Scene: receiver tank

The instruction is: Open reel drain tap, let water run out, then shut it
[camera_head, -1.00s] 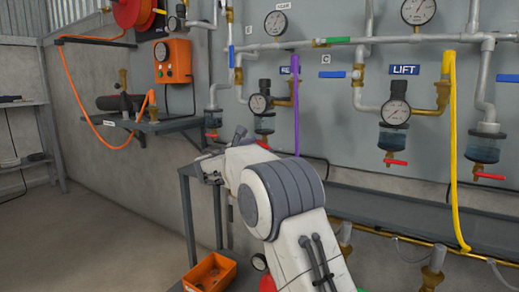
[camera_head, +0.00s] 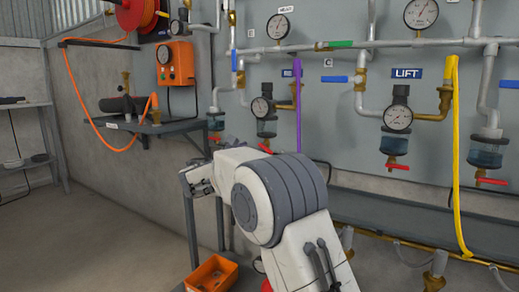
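A small drain bowl (camera_head: 266,127) with a red tap (camera_head: 265,148) under it hangs below a gauge beside the purple hose (camera_head: 298,105). The blue label (camera_head: 290,72) there is partly hidden by the hose, and I cannot read it fully. Another bowl (camera_head: 215,122) hangs further left, its red tap (camera_head: 214,138) small in view. One arm, which I take as my right, rises from the bottom middle towards the left. Its gripper end (camera_head: 197,178) is below and left of the bowls, apart from both taps; its fingers are unclear. My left gripper is not in view.
The LIFT gauge (camera_head: 398,118) has its own bowl and red tap (camera_head: 397,166); another red tap (camera_head: 492,181) is at far right. A yellow hose (camera_head: 455,160) hangs down. An orange bin (camera_head: 212,273) sits low. A shelf (camera_head: 155,128) juts out at left.

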